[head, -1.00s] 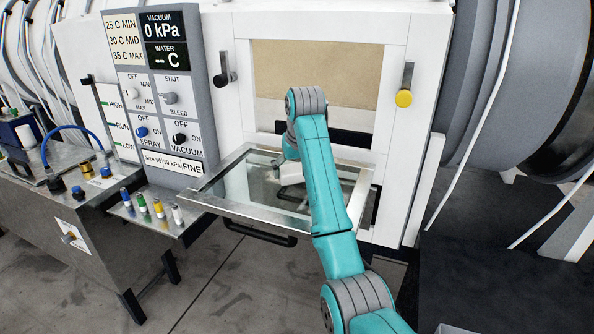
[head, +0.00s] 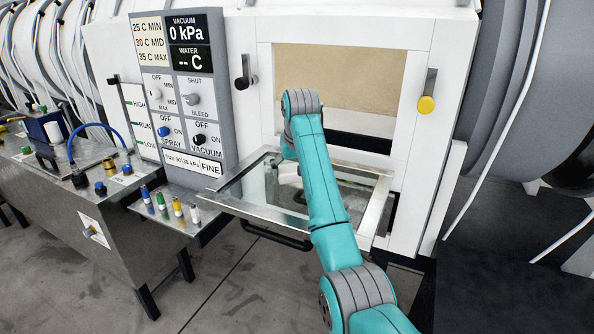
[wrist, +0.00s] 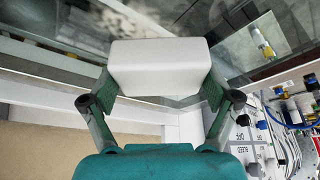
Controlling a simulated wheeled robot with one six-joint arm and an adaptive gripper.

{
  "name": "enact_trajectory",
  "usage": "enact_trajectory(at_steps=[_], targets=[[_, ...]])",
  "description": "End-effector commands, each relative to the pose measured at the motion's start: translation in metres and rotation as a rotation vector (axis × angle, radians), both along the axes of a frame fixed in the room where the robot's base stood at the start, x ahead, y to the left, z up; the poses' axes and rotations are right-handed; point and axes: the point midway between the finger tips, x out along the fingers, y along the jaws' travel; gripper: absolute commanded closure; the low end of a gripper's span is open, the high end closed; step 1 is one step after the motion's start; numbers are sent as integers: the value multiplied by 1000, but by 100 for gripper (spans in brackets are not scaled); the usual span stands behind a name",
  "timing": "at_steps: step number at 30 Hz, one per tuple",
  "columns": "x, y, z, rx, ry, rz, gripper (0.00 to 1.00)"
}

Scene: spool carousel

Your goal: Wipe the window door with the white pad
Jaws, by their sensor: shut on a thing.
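The window door (head: 234,205) is a metal-framed glass panel, folded down and lying roughly flat in front of the white cabinet opening. My arm reaches over it in the head view and hides part of the glass and my gripper. In the wrist view my gripper (wrist: 157,88) is shut on the white pad (wrist: 160,62), with one finger at each side. The pad is over the door's glass (wrist: 215,45). I cannot tell whether it touches the glass.
A control panel (head: 186,100) stands left of the opening. A shelf with several coloured fittings (head: 178,208) lies left of the door. A black knob latch (head: 243,80) and a yellow knob latch (head: 426,104) flank the opening. A dark handle (head: 275,236) runs along the door's front edge.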

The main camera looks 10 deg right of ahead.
Motion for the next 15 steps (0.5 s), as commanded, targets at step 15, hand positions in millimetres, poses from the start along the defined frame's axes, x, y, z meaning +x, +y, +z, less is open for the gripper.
enact_trajectory(at_steps=[15], targets=[[19,27,-1,0,2,1,40]])
